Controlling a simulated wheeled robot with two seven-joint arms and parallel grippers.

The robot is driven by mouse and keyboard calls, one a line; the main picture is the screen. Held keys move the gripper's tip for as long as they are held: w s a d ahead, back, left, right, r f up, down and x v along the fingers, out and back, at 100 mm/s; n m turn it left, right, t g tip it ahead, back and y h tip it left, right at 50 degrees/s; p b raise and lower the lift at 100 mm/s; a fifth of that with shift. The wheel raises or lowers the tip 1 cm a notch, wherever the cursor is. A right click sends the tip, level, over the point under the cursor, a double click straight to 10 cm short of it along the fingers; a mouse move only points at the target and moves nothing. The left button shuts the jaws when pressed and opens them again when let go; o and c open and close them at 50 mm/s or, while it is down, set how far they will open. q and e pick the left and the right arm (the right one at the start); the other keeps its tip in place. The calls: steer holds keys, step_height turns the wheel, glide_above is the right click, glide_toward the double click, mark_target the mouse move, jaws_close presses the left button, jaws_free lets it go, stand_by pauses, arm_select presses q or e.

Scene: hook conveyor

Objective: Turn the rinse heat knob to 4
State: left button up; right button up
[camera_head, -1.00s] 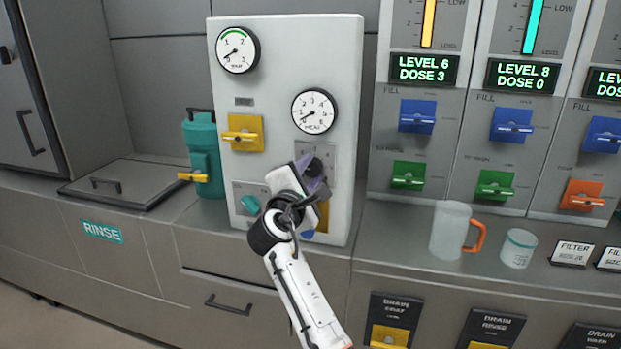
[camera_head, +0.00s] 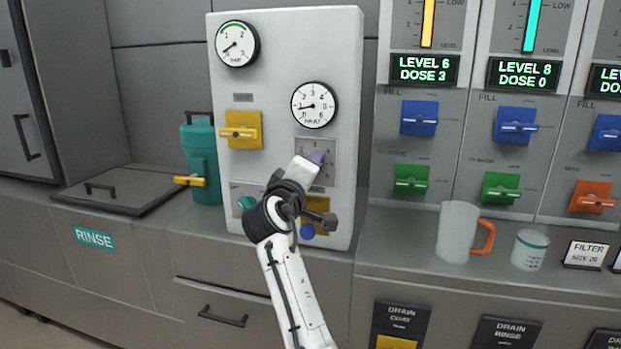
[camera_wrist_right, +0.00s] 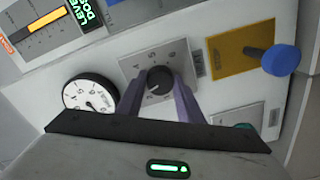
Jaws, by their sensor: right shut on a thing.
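A dark round knob (camera_wrist_right: 159,80) sits on a grey plate with a ring of numbers, seen in the right wrist view. My right gripper (camera_wrist_right: 158,84) has its purple fingers on either side of the knob and is shut on it. In the head view the right gripper (camera_head: 316,158) covers the knob, and part of the numbered plate (camera_head: 328,150) shows beside it. I cannot read the knob's setting. The round gauge above the plate (camera_head: 313,104) has its needle pointing left and slightly down, near the low numbers. My left gripper is not in view.
A yellow lever (camera_head: 241,130) is left of the plate, and a yellow plate with a blue-ended handle (camera_head: 307,231) is below. A teal knob (camera_head: 247,203) is at lower left. A frosted mug (camera_head: 457,232) and a cup (camera_head: 528,250) stand on the counter at right.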

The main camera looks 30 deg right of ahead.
arm_select(q)
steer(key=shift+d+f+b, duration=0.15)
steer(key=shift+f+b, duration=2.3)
steer(key=shift+b, duration=1.5)
arm_select(e)
steer(key=shift+m, duration=6.3)
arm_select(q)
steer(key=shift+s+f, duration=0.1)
arm_select(e)
steer(key=o, duration=1.1)
steer(key=shift+c, duration=0.2)
